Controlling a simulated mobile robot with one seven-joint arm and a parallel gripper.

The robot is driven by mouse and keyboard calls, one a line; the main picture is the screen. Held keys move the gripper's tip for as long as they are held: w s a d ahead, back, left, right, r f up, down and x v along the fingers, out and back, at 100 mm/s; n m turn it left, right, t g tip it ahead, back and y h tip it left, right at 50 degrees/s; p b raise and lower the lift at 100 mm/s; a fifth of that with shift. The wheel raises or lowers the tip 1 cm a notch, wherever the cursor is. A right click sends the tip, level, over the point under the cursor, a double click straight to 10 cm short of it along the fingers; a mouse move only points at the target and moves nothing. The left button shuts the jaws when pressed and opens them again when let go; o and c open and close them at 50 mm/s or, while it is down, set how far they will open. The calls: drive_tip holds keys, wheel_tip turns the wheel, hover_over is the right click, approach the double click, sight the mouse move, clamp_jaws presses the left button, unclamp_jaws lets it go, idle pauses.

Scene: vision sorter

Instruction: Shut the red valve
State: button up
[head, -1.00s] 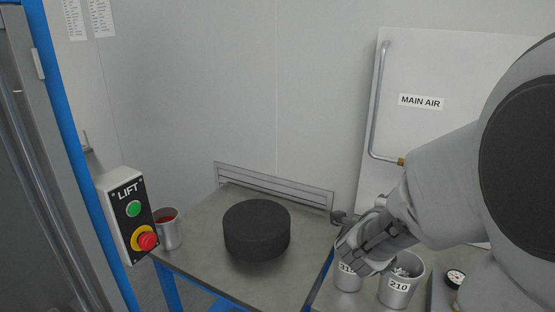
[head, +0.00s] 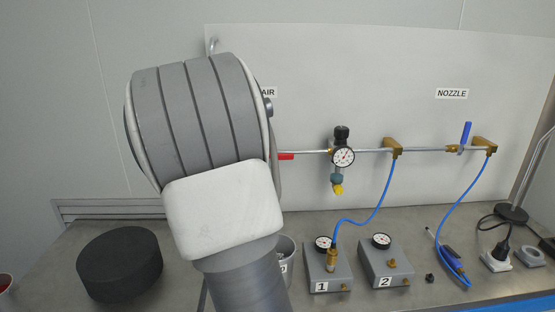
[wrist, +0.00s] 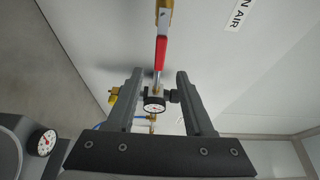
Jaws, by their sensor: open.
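The red valve handle (head: 286,156) shows in the head view as a short red end just right of my arm, in line with the metal pipe (head: 312,152). My arm hides the valve body and my gripper there. In the wrist view the red handle (wrist: 161,53) is whole, running along the pipe from a brass valve body (wrist: 164,18). My gripper (wrist: 160,72) is open and empty. Its two fingers stand left and right of the handle's line in the picture. I cannot tell how far the handle is from the fingertips.
A regulator with a gauge (head: 343,156) sits on the pipe right of the red handle. A blue-handled valve (head: 465,134) is farther right. Gauge boxes 1 (head: 328,274) and 2 (head: 385,264) stand on the bench below. A black round block (head: 120,265) lies at the left.

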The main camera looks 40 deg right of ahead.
sight(282, 158)
drive_tip(key=x, duration=0.8)
drive_tip(key=shift+c, duration=0.3)
clamp_jaws()
idle(1.0)
